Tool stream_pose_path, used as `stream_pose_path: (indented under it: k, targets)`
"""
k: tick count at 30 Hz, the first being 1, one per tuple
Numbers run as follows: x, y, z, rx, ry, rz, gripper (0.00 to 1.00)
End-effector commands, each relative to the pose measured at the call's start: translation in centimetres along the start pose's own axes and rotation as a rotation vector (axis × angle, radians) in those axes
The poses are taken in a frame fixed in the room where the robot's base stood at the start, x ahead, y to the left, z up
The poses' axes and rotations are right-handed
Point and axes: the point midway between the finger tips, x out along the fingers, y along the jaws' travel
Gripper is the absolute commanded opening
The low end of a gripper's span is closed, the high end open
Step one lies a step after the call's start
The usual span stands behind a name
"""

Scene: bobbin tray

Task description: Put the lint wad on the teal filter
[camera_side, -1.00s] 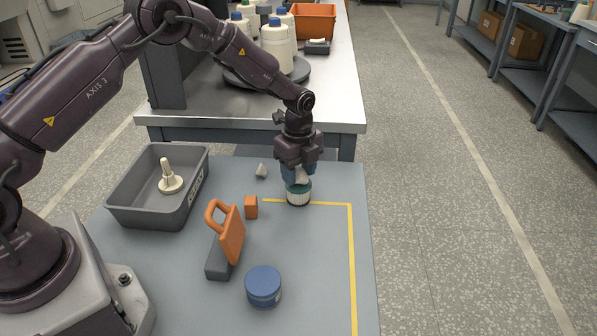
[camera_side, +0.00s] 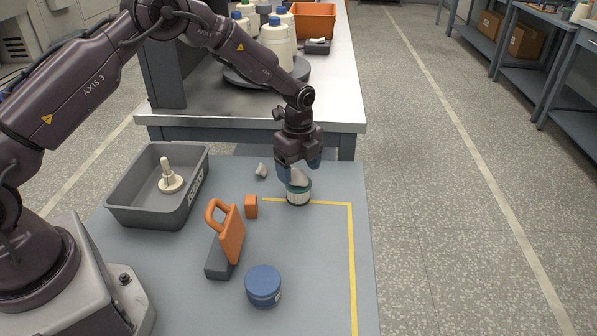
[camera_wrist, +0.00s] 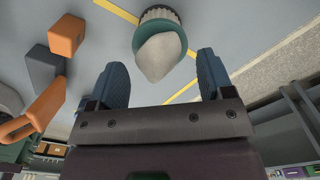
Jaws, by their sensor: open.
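The teal filter (camera_side: 298,193), a short cylinder with a pale ribbed side and a teal top, stands on the grey-blue work surface near the yellow line. The grey-white lint wad (camera_side: 299,178) rests on top of it. In the wrist view, the lint wad (camera_wrist: 158,57) covers much of the filter's teal top (camera_wrist: 150,23). My gripper (camera_side: 299,172) is just above them and open. In the wrist view, my gripper's (camera_wrist: 164,78) two blue fingers stand wide apart, with no contact on the lint wad visible.
A grey tray (camera_side: 148,217) with a cream bobbin (camera_side: 169,178) is at left. An orange padlock-shaped piece (camera_side: 232,236) on a dark base, an orange block (camera_side: 251,207), a blue round tin (camera_side: 263,286) and a small grey-white piece (camera_side: 261,170) stand nearby. The right front surface is clear.

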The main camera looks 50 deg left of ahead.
Motion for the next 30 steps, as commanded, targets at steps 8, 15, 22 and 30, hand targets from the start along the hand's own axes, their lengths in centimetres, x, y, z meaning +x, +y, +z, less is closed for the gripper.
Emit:
stream_pose_path:
  k: [8,15,22,30]
  targets:
    - [-6.2,-0.1,0.1,-0.001,-0.001,-0.005,0.74]
    - [-9.8,0.0,0.0,-0.001,-0.001,-0.003,0.74]
    - [-10.7,0.0,0.0,0.0,0.0,0.0,0.74]
    - [-16.6,2.6,-0.7,-0.186,-0.02,-0.072,0.74]
